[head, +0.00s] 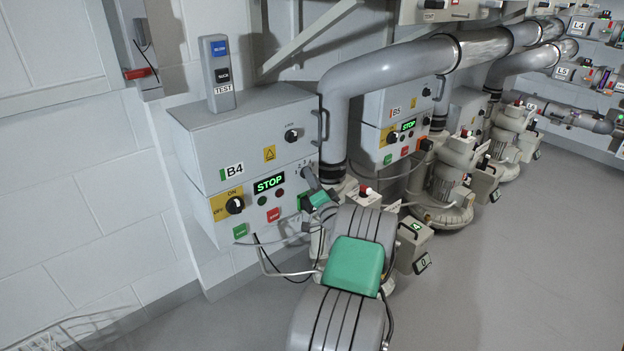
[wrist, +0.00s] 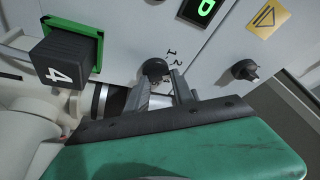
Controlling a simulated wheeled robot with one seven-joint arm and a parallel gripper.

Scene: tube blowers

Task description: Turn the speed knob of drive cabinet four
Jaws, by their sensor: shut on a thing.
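Drive cabinet four (head: 245,130) is the grey double box labelled B4 on the wall at left. Its display (head: 269,184) reads STOP in green. The speed knob (wrist: 155,68), black and round, sits beside a printed number scale at the cabinet's edge in the wrist view. My gripper (head: 311,180) is at that scale in the head view and hides the knob there. In the wrist view my gripper (wrist: 163,84) has its two grey fingers at the knob, shut on it. The knob's pointer and exact setting are not readable.
A black rotary switch (head: 235,205) and a red button (head: 273,215) are on the cabinet's front. A thick grey pipe (head: 335,120) runs down just right of it. A black box marked 4 (wrist: 66,62) is close by. Cabinet B5 (head: 395,115) stands farther right; floor (head: 530,260) is clear.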

